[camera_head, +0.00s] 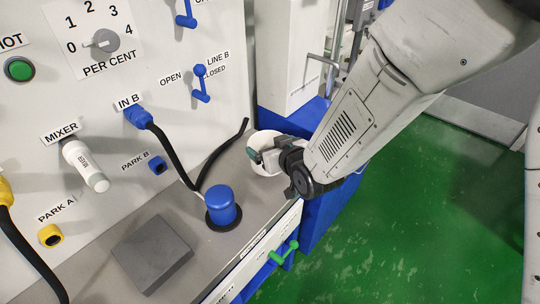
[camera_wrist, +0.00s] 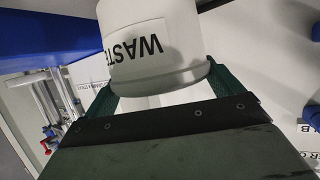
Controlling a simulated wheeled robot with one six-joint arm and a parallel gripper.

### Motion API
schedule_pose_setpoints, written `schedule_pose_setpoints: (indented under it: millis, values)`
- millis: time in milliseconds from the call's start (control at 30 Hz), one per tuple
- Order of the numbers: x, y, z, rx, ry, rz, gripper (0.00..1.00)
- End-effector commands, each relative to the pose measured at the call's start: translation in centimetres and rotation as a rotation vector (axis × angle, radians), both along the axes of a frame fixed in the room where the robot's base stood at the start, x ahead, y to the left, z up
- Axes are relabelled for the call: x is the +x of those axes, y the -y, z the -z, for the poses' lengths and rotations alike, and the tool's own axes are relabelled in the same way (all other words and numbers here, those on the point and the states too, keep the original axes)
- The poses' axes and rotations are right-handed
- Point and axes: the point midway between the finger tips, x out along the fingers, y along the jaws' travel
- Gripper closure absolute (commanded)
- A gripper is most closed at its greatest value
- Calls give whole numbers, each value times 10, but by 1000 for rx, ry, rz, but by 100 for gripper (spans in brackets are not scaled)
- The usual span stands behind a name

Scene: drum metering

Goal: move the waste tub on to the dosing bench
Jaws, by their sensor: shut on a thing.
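The white waste tub (camera_head: 263,138) is at the far right end of the grey dosing bench (camera_head: 200,262), partly hidden by my gripper (camera_head: 262,157). In the wrist view the tub (camera_wrist: 152,50) sits between the two green fingers of my gripper (camera_wrist: 162,92), with its WASTE label upside down in the picture. My gripper is shut on the tub. I cannot tell whether the tub's base touches the bench top.
A blue capped cylinder (camera_head: 221,205) and a dark grey square block (camera_head: 152,254) stand on the bench. A black hose (camera_head: 170,155) runs from IN B. A green-handled valve (camera_head: 283,252) is on the bench front. Green floor (camera_head: 400,230) is open at right.

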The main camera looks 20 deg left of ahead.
Motion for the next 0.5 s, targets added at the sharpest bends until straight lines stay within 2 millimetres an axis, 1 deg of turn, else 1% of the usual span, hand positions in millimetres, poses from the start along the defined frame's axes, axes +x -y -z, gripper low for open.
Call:
schedule_pose_setpoints:
  millis: [33, 100, 200, 500]
  values:
    - [0, 1, 10, -4, -4, 0, 46]
    - [0, 2, 21, -3, -3, 2, 46]
    - [1, 2, 31, -1, -2, 2, 46]
    - [1, 1, 33, 0, 0, 2, 46]
